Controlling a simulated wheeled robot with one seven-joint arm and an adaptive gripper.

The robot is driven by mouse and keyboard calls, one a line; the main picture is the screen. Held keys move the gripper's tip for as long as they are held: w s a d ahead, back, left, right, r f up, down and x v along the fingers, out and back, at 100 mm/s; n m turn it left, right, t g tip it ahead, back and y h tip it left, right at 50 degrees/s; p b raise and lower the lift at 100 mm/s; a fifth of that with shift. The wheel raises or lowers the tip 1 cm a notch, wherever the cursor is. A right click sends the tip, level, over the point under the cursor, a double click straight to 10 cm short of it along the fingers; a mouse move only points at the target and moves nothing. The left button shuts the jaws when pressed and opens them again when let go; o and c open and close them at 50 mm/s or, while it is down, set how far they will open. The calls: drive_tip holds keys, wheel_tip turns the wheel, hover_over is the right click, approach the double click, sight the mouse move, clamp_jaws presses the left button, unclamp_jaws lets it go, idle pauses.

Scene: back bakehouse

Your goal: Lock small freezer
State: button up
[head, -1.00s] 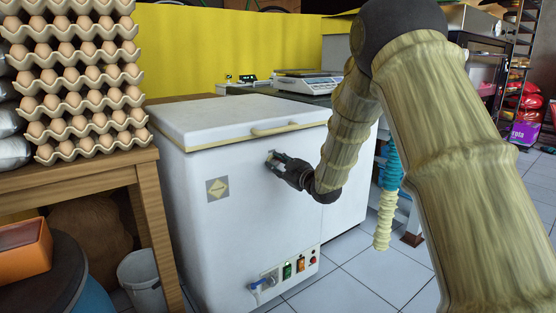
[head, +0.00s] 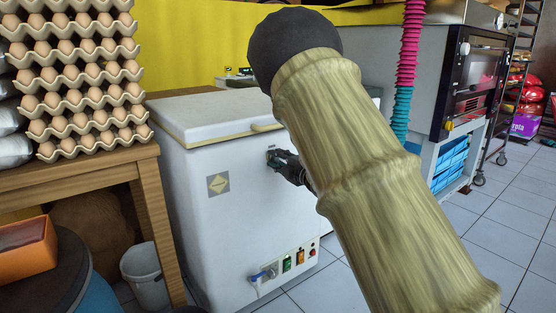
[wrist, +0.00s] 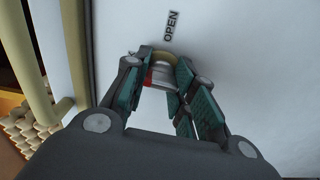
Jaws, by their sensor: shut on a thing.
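The small freezer is a white chest (head: 190,235) with a closed lid (head: 205,112) and a cream handle strip along the lid's front edge. My gripper (head: 272,158) is at the upper front panel, below the lid. In the wrist view my gripper (wrist: 158,82) has its teal-padded fingers closed around the freezer's lock (wrist: 163,57), a small brass-coloured round piece with a red and pale part below it. The word OPEN is printed on the panel beside the lock. The fingers hide part of the lock, so its turned position cannot be told.
A wooden table (head: 80,173) with stacked egg trays (head: 85,75) stands left of the freezer, with a white bucket (head: 147,275) beside its leg. Switches and a blue-handled tap (head: 262,277) are low on the freezer front.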

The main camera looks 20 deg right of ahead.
drive_tip(key=shift+n, duration=0.4)
drive_tip(key=o, duration=1.2)
drive_tip(key=v, duration=1.2)
drive_tip(key=shift+f, duration=0.1)
